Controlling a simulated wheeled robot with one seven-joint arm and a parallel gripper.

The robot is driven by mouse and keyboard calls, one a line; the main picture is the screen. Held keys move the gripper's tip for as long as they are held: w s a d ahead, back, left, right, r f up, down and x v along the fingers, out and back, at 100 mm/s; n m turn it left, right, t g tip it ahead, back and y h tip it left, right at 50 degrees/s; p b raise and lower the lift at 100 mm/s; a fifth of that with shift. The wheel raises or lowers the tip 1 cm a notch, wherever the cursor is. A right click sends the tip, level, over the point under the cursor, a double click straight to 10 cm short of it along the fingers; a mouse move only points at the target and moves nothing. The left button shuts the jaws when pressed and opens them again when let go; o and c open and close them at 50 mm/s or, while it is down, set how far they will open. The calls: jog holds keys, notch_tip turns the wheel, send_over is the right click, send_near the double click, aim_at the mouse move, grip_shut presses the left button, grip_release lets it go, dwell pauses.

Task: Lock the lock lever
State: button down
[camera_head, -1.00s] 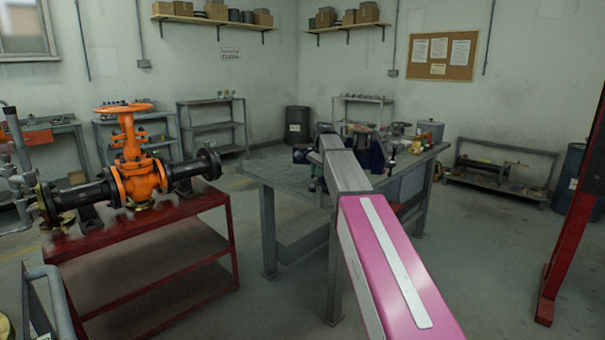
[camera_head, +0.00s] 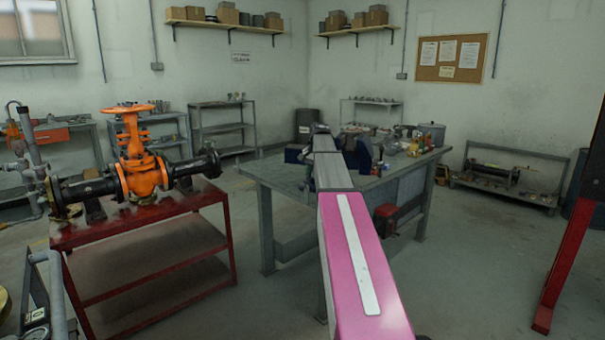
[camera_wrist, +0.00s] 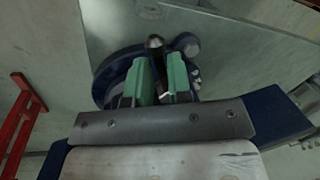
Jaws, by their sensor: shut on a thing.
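In the wrist view, a dark lever with a rounded end knob (camera_wrist: 155,43) stands between the two green fingers of my gripper (camera_wrist: 160,78). My gripper is shut on this lever, with the knob showing beyond the fingertips. Behind it is a round dark blue base (camera_wrist: 108,75) on a grey surface, partly hidden by my fingers. In the head view, a dark blue vise-like body (camera_head: 359,152) stands on the workbench (camera_head: 275,176). My arm reaches over the bench there and hides part of it; the lever cannot be made out in that view.
An orange gate valve (camera_head: 138,170) with black pipe ends stands on a red table (camera_head: 150,221) at left. Parts and a grey pot (camera_head: 432,133) sit on the bench's right side. A red post (camera_head: 570,255) rises at right. Floor between red table and bench is open.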

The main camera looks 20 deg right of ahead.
jog(key=shift+s+d+n, duration=0.1)
jog(key=shift+d+n, duration=0.05)
jog(key=shift+n, duration=0.35)
jog(key=shift+d, duration=0.1)
jog(key=c, duration=1.2)
grip_release()
jog(key=r, duration=0.3)
jog(key=s+d+r, duration=0.1)
jog(key=r, duration=0.6)
jog(key=shift+s+d+r, duration=0.15)
jog(key=shift+d+r, duration=0.15)
jog(key=shift+d, duration=0.05)
jog(key=shift+s, duration=0.1)
